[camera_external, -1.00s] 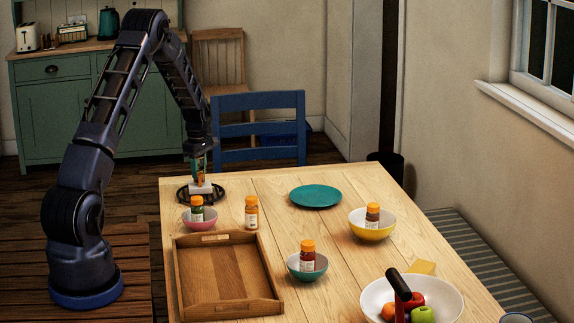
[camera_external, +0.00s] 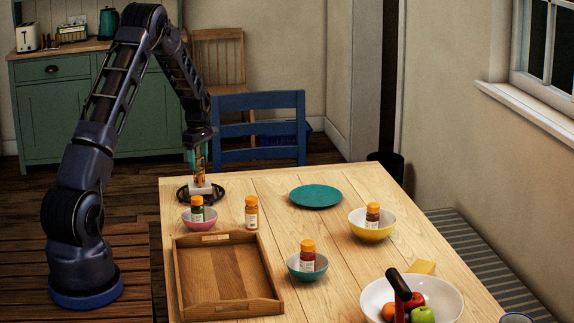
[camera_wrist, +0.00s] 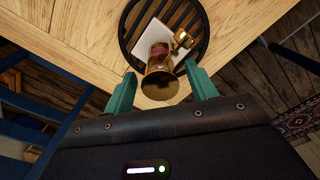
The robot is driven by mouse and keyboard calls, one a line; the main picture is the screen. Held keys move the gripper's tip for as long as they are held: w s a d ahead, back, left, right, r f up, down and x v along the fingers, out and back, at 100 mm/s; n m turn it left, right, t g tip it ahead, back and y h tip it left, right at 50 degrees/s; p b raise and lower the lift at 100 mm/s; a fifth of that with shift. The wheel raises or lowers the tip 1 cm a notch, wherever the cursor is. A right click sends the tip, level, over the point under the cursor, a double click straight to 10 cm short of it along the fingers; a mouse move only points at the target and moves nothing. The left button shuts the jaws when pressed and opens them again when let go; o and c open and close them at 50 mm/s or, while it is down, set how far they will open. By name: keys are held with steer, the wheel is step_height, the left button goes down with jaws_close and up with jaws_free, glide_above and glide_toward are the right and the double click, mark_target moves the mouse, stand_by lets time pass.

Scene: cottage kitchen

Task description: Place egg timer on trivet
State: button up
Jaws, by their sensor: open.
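The egg timer appears to be the brass piece (camera_wrist: 160,82) with a pale square base (camera_wrist: 150,42); in the external view its white base (camera_external: 200,188) stands on the black round trivet (camera_external: 182,197). The slatted trivet (camera_wrist: 196,18) lies at the table's far left corner. My gripper (camera_external: 197,162) is above it, pointing down. In the wrist view my gripper (camera_wrist: 162,84) has its teal fingers spread on both sides of the brass top, with gaps showing. The fingers hide part of the timer in the external view.
A pink bowl (camera_external: 201,226) with a jar and another orange-capped jar (camera_external: 251,213) stand close in front of the trivet. A wooden tray (camera_external: 277,306) lies nearer. A teal plate (camera_external: 316,196) is to the right. A blue chair (camera_external: 258,101) stands behind the table.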

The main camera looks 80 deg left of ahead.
step_height(320, 180, up, 8)
steer(key=shift+r, duration=0.2)
steer(key=shift+w+d+r, duration=0.15)
steer(key=shift+d+r, duration=0.05)
steer(key=w+d+r+m+t, duration=0.1)
steer(key=w+d+r+m, duration=0.25)
steer(key=d+r, duration=0.45)
steer(key=w+d+r+m, duration=0.3)
steer(key=w+d+r, duration=0.2)
steer(key=d, duration=0.5)
steer(key=w+d+r+m+t, duration=0.1)
steer(key=d+r+m, duration=0.25)
steer(key=d, duration=0.55)
steer(key=d+r+m, duration=0.2)
steer(key=d+r, duration=0.3)
steer(key=d, duration=0.5)
steer(key=s+d+r+m+t, duration=0.15)
steer(key=s+d+m, duration=0.25)
steer(key=d, duration=0.5)
steer(key=s+d+r+m, duration=0.2)
steer(key=s+d+m, duration=0.25)
steer(key=d, duration=0.35)
steer(key=s+d+r+m, duration=0.1)
steer(key=s+d+m, duration=0.25)
steer(key=d, duration=0.55)
steer(key=s+d+f+m+t, duration=0.1)
steer(key=s+d+m, duration=0.3)
steer(key=s, duration=0.5)
steer(key=shift+d+f, duration=0.7)
steer(key=shift+d, duration=0.1)
